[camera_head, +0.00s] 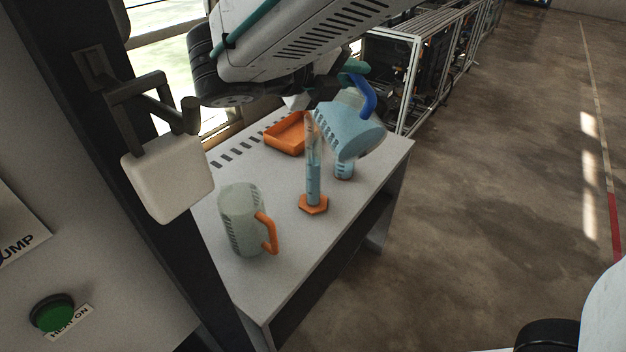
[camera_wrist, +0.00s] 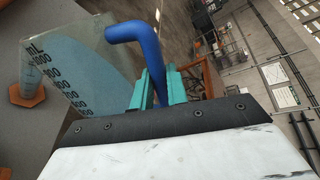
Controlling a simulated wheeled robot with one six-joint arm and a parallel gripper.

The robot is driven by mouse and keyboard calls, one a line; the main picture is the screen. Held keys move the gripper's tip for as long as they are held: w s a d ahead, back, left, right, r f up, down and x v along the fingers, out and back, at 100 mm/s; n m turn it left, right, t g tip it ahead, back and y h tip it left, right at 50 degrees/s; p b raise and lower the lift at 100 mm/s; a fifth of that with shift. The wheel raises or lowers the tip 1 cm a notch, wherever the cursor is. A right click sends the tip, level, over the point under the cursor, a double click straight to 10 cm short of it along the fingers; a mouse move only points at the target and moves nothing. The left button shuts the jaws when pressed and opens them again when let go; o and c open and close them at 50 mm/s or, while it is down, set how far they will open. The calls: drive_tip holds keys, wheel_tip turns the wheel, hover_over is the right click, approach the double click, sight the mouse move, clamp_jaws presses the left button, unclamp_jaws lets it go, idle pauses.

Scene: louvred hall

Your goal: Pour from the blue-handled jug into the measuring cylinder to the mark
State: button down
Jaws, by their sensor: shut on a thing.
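The blue-handled jug (camera_head: 352,130) is clear, holds pale blue liquid and is tilted in the air, just right of the measuring cylinder's upper part. Its printed scale shows in the wrist view (camera_wrist: 68,72). My gripper (camera_wrist: 157,90) has its teal fingers shut on the blue handle (camera_wrist: 140,35); in the head view it is partly hidden behind my arm. The measuring cylinder (camera_head: 313,185) stands upright on an orange hexagonal base on the table. Blue liquid fills roughly its lower half. I cannot make out its mark, or whether a stream is falling.
A clear jug with an orange handle (camera_head: 240,220) stands at the table's near left. An orange tray (camera_head: 284,135) lies at the back. A small vessel with blue contents (camera_head: 344,169) shows below the tilted jug. The white table (camera_head: 275,262) is clear in front of the cylinder.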

sight(358, 117)
drive_tip(key=f+m, duration=0.1)
drive_tip(key=s+d+f+t, duration=0.1)
drive_tip(key=f, duration=0.1)
drive_tip(key=s+f+m, duration=0.1)
drive_tip(key=shift+s+d+f+m+t, duration=0.15)
drive_tip(key=shift+s+m+t, duration=0.1)
drive_tip(key=shift+m+t, duration=0.05)
drive_tip(key=s+r+m, duration=0.1)
drive_tip(key=s+d+r+m+t, duration=0.1)
drive_tip(key=s, duration=0.1)
drive_tip(key=s+d+r+m, duration=0.1)
drive_tip(key=m, duration=0.1)
drive_tip(key=shift+s+d+t, duration=0.15)
drive_tip(key=shift+d+t, duration=0.05)
drive_tip(key=shift+t, duration=0.1)
